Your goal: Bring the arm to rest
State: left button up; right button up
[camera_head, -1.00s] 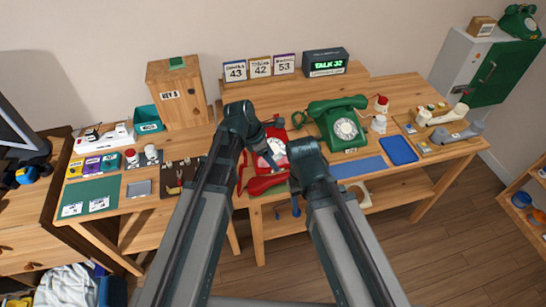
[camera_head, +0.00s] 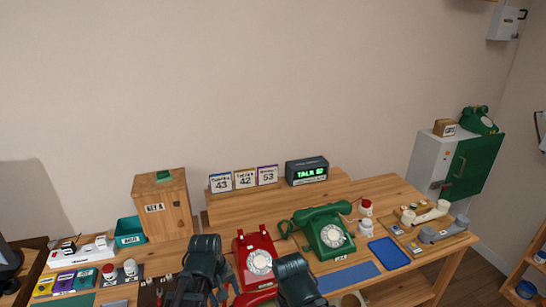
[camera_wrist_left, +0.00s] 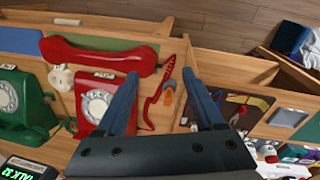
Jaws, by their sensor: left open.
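My left arm comes up at the lower middle of the head view, its dark wrist left of the red dial phone (camera_head: 257,262). In the left wrist view my left gripper (camera_wrist_left: 163,84) is open, its two blue fingers apart with nothing held between them. The red phone also shows there (camera_wrist_left: 97,97), beyond one finger. Its red handset (camera_wrist_left: 100,57) lies off the phone along the table's front edge. My right arm's dark joint shows right of the red phone in the head view; its gripper is not visible.
A green dial phone (camera_head: 325,232) stands right of the red one, with a blue tray (camera_head: 389,252) beside it. A wooden box (camera_head: 162,207) and a teal bin (camera_head: 129,232) stand left. A lit display (camera_head: 307,171) and number cards stand behind. The air above the table is clear.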

pick_arm(q)
jog(key=s+a+m+y, duration=0.1)
jog(key=s+a+m, duration=0.2)
jog(key=m, duration=0.3)
jog(key=s+d+m+g+y, duration=0.1)
jog(key=s+d+m, duration=0.2)
jog(key=d, duration=0.7)
jog(key=s, duration=0.2)
jog(key=shift+s+d+m, duration=0.3)
jog(key=shift+d+m, duration=0.05)
jog(key=shift+m, duration=0.05)
dwell(1.1)
